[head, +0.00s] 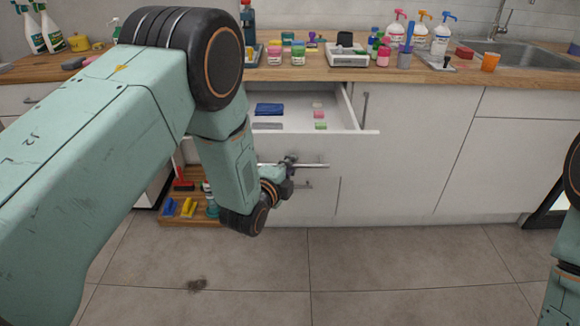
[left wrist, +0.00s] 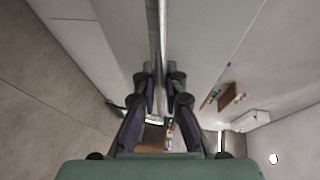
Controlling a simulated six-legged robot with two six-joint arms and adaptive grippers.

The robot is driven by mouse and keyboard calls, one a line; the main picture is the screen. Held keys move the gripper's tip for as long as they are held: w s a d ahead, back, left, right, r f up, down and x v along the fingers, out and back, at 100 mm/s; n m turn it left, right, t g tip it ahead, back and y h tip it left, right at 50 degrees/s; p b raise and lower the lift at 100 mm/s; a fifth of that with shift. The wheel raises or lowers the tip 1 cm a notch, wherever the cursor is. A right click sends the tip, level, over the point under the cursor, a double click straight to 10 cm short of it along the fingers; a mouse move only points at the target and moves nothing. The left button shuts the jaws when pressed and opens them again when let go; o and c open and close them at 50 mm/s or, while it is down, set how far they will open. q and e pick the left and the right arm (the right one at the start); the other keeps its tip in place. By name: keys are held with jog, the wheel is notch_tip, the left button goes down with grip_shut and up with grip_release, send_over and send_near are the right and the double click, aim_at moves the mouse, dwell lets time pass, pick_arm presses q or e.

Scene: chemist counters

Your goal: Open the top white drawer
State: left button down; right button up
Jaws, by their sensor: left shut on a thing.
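The top white drawer (head: 350,132) stands pulled out of the counter in the head view, with its inside showing from above. Its metal bar handle (head: 316,165) runs across its front. My left gripper (head: 289,162) is shut on this handle, and my left arm hides the drawer's left part. In the left wrist view the bar (left wrist: 157,30) runs down between the two fingers of my left gripper (left wrist: 160,82). My right gripper is out of view; only part of my right arm shows at the right edge.
In the drawer lie a blue cloth (head: 269,109) and several small coloured blocks. Jars, bottles and a scale (head: 346,57) stand on the wooden countertop (head: 400,75). A wooden tray (head: 172,219) with cleaning things is low at the left.

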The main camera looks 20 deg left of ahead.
pick_arm(q)
jog(key=c, duration=1.4)
grip_release()
jog(key=v, duration=1.2)
